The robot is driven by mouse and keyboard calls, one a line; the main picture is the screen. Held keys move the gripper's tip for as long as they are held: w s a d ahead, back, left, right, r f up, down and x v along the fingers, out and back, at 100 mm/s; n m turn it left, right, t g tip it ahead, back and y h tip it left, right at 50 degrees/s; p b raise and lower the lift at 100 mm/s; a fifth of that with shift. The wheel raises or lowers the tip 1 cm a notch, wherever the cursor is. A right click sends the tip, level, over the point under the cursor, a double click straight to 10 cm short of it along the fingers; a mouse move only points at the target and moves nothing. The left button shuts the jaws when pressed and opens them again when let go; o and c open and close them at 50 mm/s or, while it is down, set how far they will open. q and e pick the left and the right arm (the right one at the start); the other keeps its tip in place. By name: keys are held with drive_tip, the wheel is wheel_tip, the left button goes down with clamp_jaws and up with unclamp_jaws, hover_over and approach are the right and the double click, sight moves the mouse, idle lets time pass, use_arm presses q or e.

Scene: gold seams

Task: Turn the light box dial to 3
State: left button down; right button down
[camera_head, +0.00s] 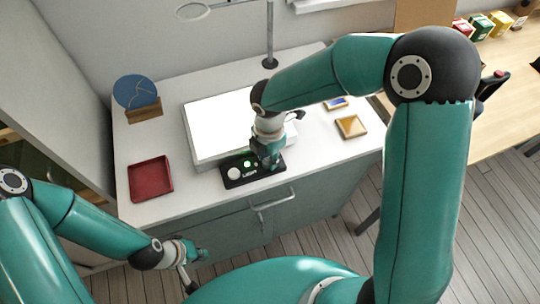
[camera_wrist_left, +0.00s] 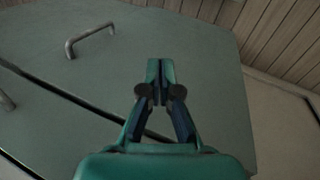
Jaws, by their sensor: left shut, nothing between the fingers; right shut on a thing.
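The light box (camera_head: 205,148) has a bright white top and lies on the white cabinet top. Its black control panel (camera_head: 233,183) sits along the front edge, with a round white part (camera_head: 235,173) and green lights (camera_head: 247,163). My right gripper (camera_head: 271,163) reaches down onto the panel's right part and is shut on the dial there. The gripper hides the dial, so I cannot read its setting. My left gripper (camera_head: 203,256) is shut and empty, low in front of the cabinet. Its closed fingers also show in the left wrist view (camera_wrist_left: 160,68).
A red tray (camera_head: 150,180) lies left of the light box, and a blue disc (camera_head: 135,91) stands in a wooden holder behind it. Small framed pieces (camera_head: 351,127) lie to the right. A cabinet handle (camera_head: 272,202) sticks out below the panel.

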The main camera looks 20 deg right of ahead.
drive_tip(key=shift+a, duration=0.1)
drive_tip(key=m+b, duration=0.2)
drive_tip(key=m, duration=0.1)
drive_tip(key=shift+f+m, duration=0.15)
drive_tip(key=shift+m, duration=0.15)
drive_tip(key=m+b, duration=0.3)
drive_tip(key=m, duration=0.2)
drive_tip(key=shift+s+a, duration=0.15)
drive_tip(key=m+b, duration=0.2)
drive_tip(key=m, duration=0.3)
drive_tip(key=shift+m, duration=0.4)
drive_tip(key=shift+r+m+b, duration=0.2)
drive_tip(key=shift+m+b, duration=0.6)
drive_tip(key=shift+m, duration=0.9)
drive_tip(key=c, duration=0.9)
unclamp_jaws()
drive_tip(key=shift+c, duration=0.2)
